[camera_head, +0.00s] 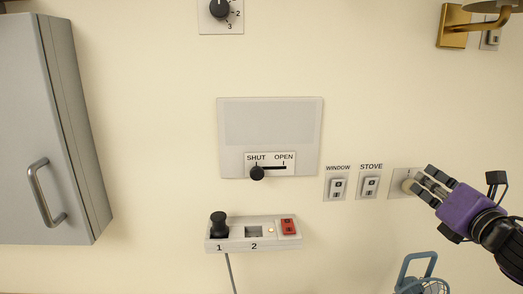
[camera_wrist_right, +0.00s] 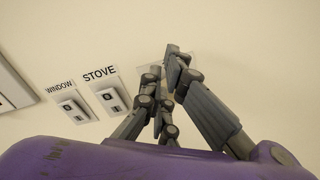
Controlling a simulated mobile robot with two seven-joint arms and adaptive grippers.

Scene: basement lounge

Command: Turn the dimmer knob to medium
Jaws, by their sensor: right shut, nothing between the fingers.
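A round beige knob (camera_head: 407,185) sits on a pale wall plate to the right of the STOVE switch; it looks like the dimmer knob, though I can read no label on it. My right gripper (camera_head: 421,181) comes in from the right, its fingertips right at the knob and partly covering it and the plate. In the right wrist view the gripper (camera_wrist_right: 175,58) has its fingers together with nothing between them, and they hide the knob. I cannot tell whether the fingertips touch it. My left gripper is not in view.
A WINDOW switch (camera_head: 338,187) and a STOVE switch (camera_head: 370,186) sit left of the plate. A SHUT/OPEN slider (camera_head: 257,174), a black numbered knob (camera_head: 219,9) and a socket box (camera_head: 270,243) are further left. A blue-handled basket (camera_head: 418,268) is below; a brass lamp (camera_head: 455,28) is above.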

